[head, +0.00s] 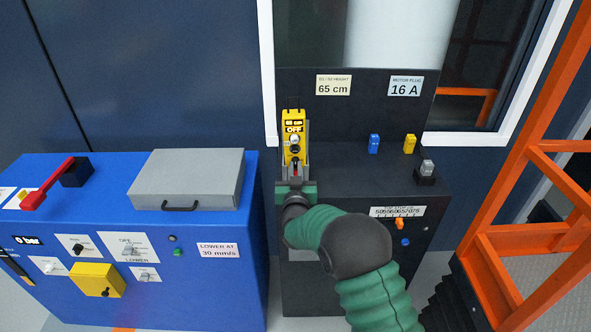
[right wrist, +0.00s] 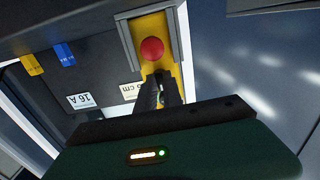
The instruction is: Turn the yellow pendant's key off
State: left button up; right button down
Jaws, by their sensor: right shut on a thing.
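The yellow pendant (head: 293,122) stands upright in a grey holder on the dark cabinet, with a small display and an OFF marking near its top. A pale round key switch shows below the marking. My right gripper (head: 296,165) reaches up to the pendant's front from below, its jaws shut on the key, which the fingers mostly hide. In the right wrist view the dark fingers (right wrist: 160,88) meet at the yellow face beside a red round button (right wrist: 152,49). The key's exact angle cannot be told. My left gripper is not in view.
The dark cabinet (head: 345,100) carries blue (head: 374,143) and yellow (head: 410,143) plugs to the right. A blue cabinet (head: 240,285) with a grey lidded box (head: 187,178) and red lever (head: 48,184) stands left. An orange frame (head: 527,130) rises at the right.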

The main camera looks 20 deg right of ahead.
jog(key=shift+r, duration=0.1)
jog(key=c, duration=1.8)
grip_release()
jog(key=shift+o, duration=0.2)
jog(key=v, duration=1.7)
jog(key=shift+w, duration=0.1)
